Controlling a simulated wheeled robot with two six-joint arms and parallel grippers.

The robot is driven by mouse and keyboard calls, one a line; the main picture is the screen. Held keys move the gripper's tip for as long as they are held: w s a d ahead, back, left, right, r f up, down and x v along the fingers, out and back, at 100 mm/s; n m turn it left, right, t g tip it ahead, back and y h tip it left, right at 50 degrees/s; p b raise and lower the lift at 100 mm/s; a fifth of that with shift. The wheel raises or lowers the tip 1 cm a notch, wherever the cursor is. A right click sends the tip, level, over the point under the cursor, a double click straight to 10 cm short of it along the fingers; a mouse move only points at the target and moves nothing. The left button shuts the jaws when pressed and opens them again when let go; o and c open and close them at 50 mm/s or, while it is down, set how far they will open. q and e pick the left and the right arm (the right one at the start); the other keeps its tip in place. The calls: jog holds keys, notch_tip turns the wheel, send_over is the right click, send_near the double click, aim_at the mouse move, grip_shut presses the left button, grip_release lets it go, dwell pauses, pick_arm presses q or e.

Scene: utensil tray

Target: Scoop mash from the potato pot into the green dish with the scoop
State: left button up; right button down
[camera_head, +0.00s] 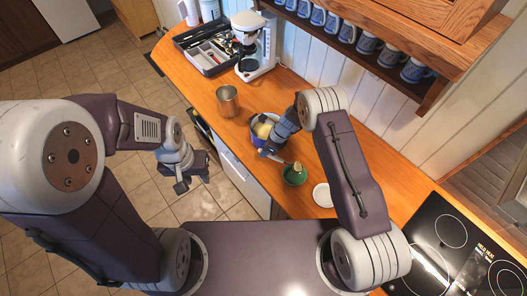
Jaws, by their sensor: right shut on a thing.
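The potato pot (255,139) is blue with pale yellow mash (263,128) in it, and stands on the wooden counter. My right arm partly hides it. The green dish (293,178) stands on the counter just nearer and to the right of the pot. My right gripper (268,152) is in front of the pot and shut on the scoop (279,159), whose visible part points towards the dish. A small tan lump (297,167) shows at the dish's far rim; I cannot tell whether it is in the scoop or the dish. My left gripper (191,181) is open and empty, over the floor beside the counter.
A white plate (322,194) lies right of the dish. A metal canister (228,101) stands left of the pot. A utensil tray (206,67) and a white coffee maker (255,48) are at the back. A black cooktop (436,230) is at the right; blue mugs (367,43) stand on a shelf.

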jog(key=shift+s+d+r+t+y+b, duration=0.35)
jog(key=shift+d+y+b, duration=0.3)
jog(key=shift+b, duration=1.55)
jog(key=shift+d+r+t+y+b, duration=0.1)
jog(key=shift+d+r+y+b, duration=0.5)
jog(key=shift+b, duration=1.65)
jog(key=shift+s+d+r+t+y+b, duration=0.25)
jog(key=shift+d+y+b, duration=0.4)
jog(key=shift+b, duration=1.55)
jog(key=d+r+y+b, duration=0.1)
jog(key=b, duration=0.1)
jog(key=s+d+r+t+y+b, duration=0.1)
jog(key=d+y+b, duration=0.1)
jog(key=b, duration=0.1)
jog(key=shift+d+r, duration=0.1)
jog(key=shift+r, duration=0.2)
jog(key=s+d+r+t+y+b, duration=0.1)
jog(key=s+d+r+y+b, duration=0.1)
jog(key=d+y+b, duration=0.2)
jog(key=shift+d+r+y, duration=0.15)
jog(key=shift+d+y, duration=0.15)
jog(key=shift+d, duration=0.4)
